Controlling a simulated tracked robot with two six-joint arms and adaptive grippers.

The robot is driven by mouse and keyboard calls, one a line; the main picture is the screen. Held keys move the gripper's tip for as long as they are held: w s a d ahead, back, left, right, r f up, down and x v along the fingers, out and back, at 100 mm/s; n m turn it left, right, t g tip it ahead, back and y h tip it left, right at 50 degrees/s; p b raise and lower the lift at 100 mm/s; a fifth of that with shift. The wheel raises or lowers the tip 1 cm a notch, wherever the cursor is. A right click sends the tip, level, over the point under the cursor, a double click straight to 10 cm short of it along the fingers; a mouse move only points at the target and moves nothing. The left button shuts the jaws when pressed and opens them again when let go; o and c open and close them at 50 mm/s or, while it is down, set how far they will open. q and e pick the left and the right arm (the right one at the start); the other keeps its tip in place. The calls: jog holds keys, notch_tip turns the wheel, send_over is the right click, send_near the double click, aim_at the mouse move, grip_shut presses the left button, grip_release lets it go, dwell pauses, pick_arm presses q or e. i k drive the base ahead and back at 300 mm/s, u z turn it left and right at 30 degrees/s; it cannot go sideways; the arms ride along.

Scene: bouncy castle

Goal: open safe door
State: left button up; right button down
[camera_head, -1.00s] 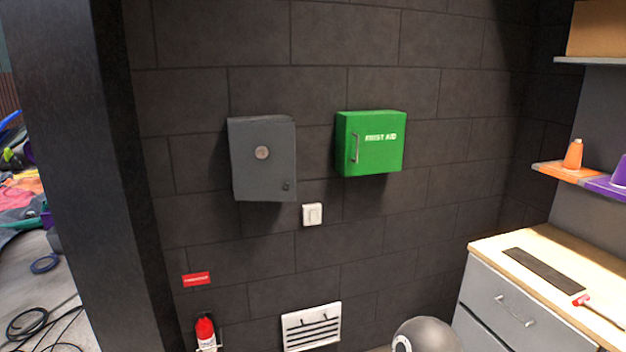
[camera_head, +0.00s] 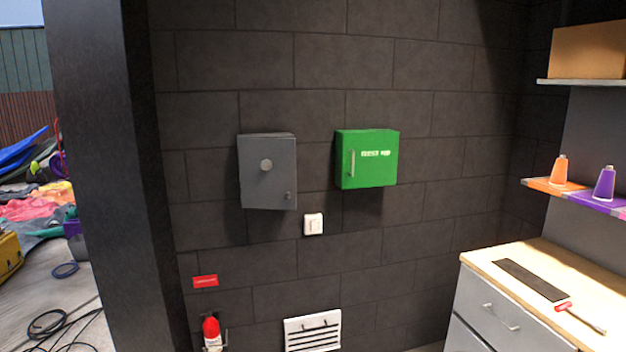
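A grey metal box (camera_head: 267,185), which looks like the safe, hangs on the dark block wall left of centre. Its door is shut. A round light disc (camera_head: 266,165) sits on the upper part of the door, and a small dark knob or lock (camera_head: 288,195) sits near its lower right corner. Neither of my grippers shows in the head view.
A green first aid box (camera_head: 367,160) hangs right of the grey box, with a white switch (camera_head: 313,224) below between them. A drawer counter (camera_head: 500,310) stands right; a dark pillar (camera_head: 110,180) stands left.

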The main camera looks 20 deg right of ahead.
aim_at(275, 189)
jog(key=z, duration=0.3)
jog(key=i, duration=2.1)
jog(key=u, duration=0.55)
jog(key=k, duration=0.85)
jog(key=u, duration=0.15)
jog(key=i, duration=0.85)
jog(key=z, duration=0.05)
